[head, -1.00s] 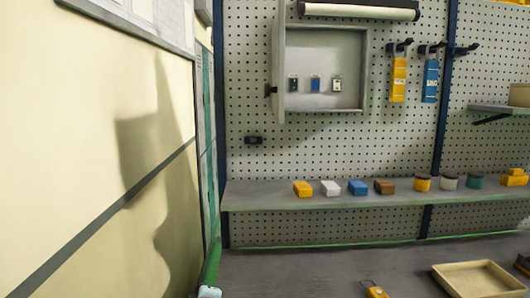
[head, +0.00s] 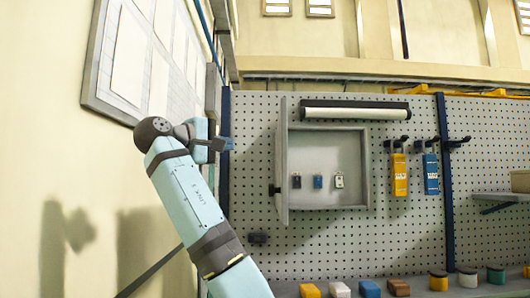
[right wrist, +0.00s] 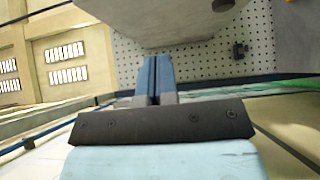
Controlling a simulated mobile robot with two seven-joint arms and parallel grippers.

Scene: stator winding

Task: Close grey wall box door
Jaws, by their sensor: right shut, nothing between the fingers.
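The grey wall box (head: 350,143) hangs on the pegboard in the head view, with its front open. Its door (head: 283,160) stands swung out on the left side, seen nearly edge-on, with a dark handle (head: 274,190). My right gripper (head: 226,144) is left of the door, apart from it in the picture, with its fingers shut and empty. The right wrist view shows the shut blue fingers (right wrist: 154,75) pointing toward a large grey surface (right wrist: 180,20), which looks like the door; contact cannot be told. My left gripper is not in view.
Several small parts (head: 318,181) sit inside the box. A black-and-white roll (head: 355,112) is mounted just above it. Yellow (head: 399,175) and blue (head: 431,174) tools hang to the right. A framed board (head: 135,60) is on the left wall near my arm.

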